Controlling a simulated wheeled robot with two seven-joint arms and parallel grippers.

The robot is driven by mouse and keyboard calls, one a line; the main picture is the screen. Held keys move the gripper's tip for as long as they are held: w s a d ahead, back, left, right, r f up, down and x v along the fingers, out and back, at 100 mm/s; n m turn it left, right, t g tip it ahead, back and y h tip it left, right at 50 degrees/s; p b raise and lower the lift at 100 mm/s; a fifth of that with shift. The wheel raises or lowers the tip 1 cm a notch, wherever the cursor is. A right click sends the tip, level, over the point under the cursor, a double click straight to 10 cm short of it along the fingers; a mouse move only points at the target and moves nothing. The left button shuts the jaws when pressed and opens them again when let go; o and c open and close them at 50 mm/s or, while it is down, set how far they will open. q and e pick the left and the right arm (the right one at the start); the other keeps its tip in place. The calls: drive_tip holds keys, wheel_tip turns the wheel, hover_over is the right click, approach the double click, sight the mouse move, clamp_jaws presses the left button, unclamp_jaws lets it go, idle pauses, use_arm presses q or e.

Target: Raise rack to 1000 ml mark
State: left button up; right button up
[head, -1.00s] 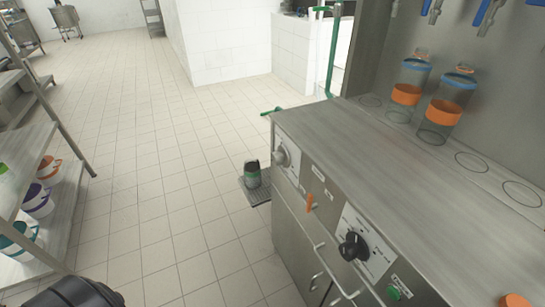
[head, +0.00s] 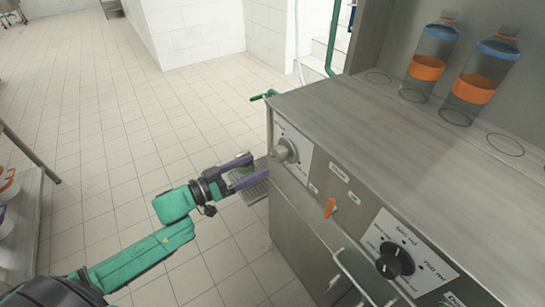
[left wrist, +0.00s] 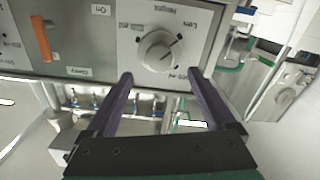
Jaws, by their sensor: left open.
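A grey round knob (head: 287,150) is on the white left panel of the steel machine. In the left wrist view the knob (left wrist: 158,51) has small upside-down text around it, one word reading like "Height". My left gripper (head: 256,170) is open and empty beside this knob. In the left wrist view its purple fingers (left wrist: 160,76) point at the knob, apart from it. A black dial (head: 394,262) further right has marks for 500 ml and 750 ml; I cannot read a 1000 ml mark. I cannot single out the rack. My right gripper is not in view.
An orange switch (head: 330,208) and a metal handle (head: 350,272) stick out of the machine front. Clear bottles (head: 427,66) with orange bands stand on the steel top (head: 350,125). A grate (head: 254,190) juts out below the knob.

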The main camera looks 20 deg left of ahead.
sight(275, 155)
use_arm(q)
drive_tip(key=x, duration=0.6)
drive_tip(key=shift+w+d+r, duration=0.1)
drive_tip(key=shift+w+r, duration=0.05)
drive_tip(key=shift+w+d, duration=0.25)
drive_tip(key=shift+w, duration=0.05)
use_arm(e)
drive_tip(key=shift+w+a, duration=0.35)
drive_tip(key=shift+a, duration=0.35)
use_arm(q)
drive_tip(key=c, duration=1.4)
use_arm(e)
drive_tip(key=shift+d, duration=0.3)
use_arm(q)
drive_tip(key=shift+m, duration=0.3)
